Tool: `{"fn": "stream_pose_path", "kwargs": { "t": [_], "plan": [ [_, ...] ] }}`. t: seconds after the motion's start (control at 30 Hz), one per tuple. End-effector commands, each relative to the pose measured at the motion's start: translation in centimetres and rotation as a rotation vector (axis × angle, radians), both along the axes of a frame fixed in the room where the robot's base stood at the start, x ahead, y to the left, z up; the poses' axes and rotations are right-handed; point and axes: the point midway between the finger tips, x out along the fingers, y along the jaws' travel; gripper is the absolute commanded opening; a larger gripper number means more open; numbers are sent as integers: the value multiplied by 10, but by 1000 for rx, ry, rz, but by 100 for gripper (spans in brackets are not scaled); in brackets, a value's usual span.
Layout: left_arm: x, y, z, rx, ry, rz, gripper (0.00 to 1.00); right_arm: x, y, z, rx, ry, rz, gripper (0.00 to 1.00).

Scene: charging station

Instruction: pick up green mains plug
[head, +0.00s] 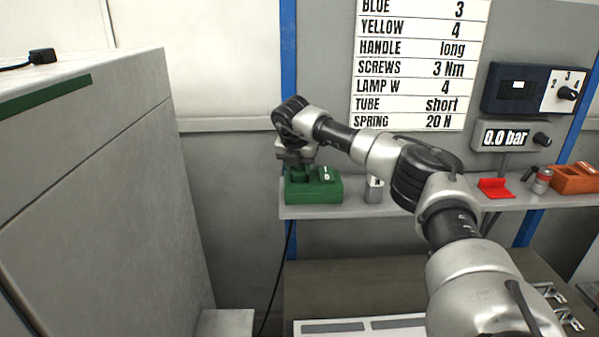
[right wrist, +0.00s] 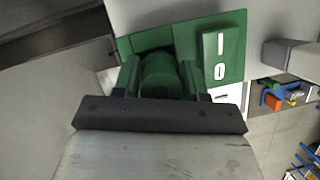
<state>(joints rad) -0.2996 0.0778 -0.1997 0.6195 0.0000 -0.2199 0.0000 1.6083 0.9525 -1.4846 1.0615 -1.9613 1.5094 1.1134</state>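The green mains plug (right wrist: 158,75) is a rounded green piece at the green switched socket box (head: 328,190) on the shelf's left end. In the head view my right gripper (head: 295,163) points down over the box's left part and hides most of the plug. In the right wrist view the two fingers of my right gripper (right wrist: 160,80) stand on either side of the plug, very close to it. I cannot tell whether they press on it. The plug appears seated in the box (right wrist: 222,45), beside the switch. My left gripper is not in view.
The grey shelf (head: 420,203) also holds a small grey block (head: 374,190), a red piece (head: 495,188) and an orange box (head: 575,178). A tall grey cabinet (head: 110,160) stands at left, with a black plug (head: 42,56) on top. A workbench (head: 360,280) is below.

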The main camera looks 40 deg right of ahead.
Motion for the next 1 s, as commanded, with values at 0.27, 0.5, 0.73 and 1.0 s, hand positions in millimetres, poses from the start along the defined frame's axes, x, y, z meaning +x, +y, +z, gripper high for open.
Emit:
{"fn": "stream_pose_path", "kwargs": {
  "t": [0.27, 0.5, 0.73, 1.0],
  "plan": [
    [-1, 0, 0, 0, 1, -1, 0, 0, 0, 0, 0, 0, 0, 17],
    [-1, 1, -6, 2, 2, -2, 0, 1, 0, 8, -1, -3, 0, 17],
    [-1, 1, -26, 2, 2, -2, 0, -2, -2, 41, 0, -6, -2, 17],
    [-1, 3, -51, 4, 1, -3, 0, -58, -26, 75, 1, -5, -1, 17]
  ]
}}
